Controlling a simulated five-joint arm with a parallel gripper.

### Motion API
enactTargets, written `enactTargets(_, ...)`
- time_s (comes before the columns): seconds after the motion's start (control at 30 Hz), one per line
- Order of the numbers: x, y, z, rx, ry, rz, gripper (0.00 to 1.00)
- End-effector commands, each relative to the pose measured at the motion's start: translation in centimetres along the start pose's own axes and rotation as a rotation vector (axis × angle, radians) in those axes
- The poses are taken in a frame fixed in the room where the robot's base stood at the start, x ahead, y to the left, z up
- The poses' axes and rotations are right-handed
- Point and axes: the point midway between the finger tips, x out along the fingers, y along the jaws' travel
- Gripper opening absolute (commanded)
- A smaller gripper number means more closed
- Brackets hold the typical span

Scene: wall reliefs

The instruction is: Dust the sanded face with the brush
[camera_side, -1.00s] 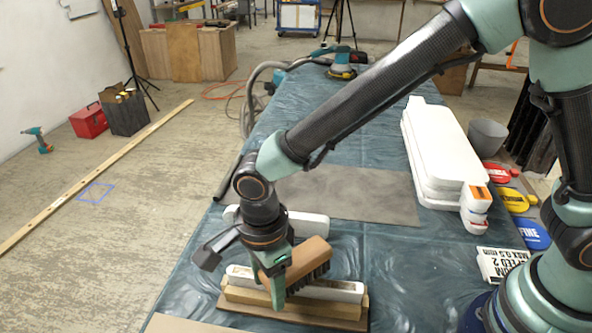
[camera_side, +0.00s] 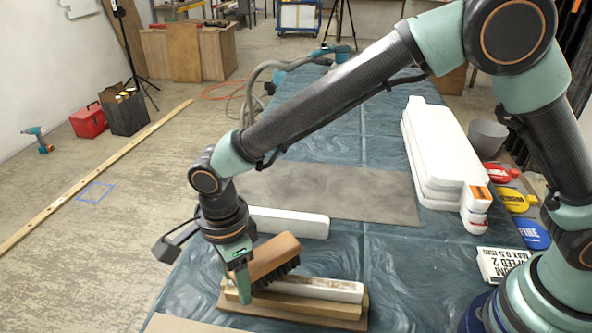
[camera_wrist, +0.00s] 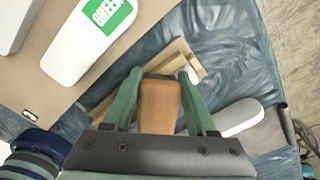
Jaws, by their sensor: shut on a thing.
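My gripper (camera_side: 241,286) is shut on the brush (camera_side: 273,256), which has a tan wooden back and dark bristles. In the wrist view my gripper (camera_wrist: 160,80) has the brush's wooden back (camera_wrist: 158,105) between its green fingers. The brush is tilted over the left part of a long white piece (camera_side: 325,289) with brownish marks on its top face. This piece lies in a wooden cradle (camera_side: 325,307) on the table. The brush and gripper hide its left end. I cannot tell whether the bristles touch it. The cradle (camera_wrist: 182,55) shows partly in the wrist view.
A second white piece (camera_side: 290,223) lies behind the cradle. A grey mat (camera_side: 350,190) and stacked white panels (camera_side: 436,150) are farther back on the blue-covered table (camera_side: 400,250). A white block with a green label (camera_wrist: 85,40) shows in the wrist view.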

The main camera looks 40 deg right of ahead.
Motion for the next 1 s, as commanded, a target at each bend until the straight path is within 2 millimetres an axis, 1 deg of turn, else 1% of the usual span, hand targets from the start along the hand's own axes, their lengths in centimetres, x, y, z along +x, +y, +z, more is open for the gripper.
enactTargets(0.2,0.1,-1.2,1.3,0.0,-0.001,-0.001,0.0)
enactTargets(0.47,0.1,-1.8,1.8,0.0,0.0,0.0,0.0)
enactTargets(0.8,0.0,-3.7,3.7,0.0,-0.001,-0.001,0.0)
enactTargets(1.0,-0.1,-4.2,4.2,0.0,0.0,0.0,0.0)
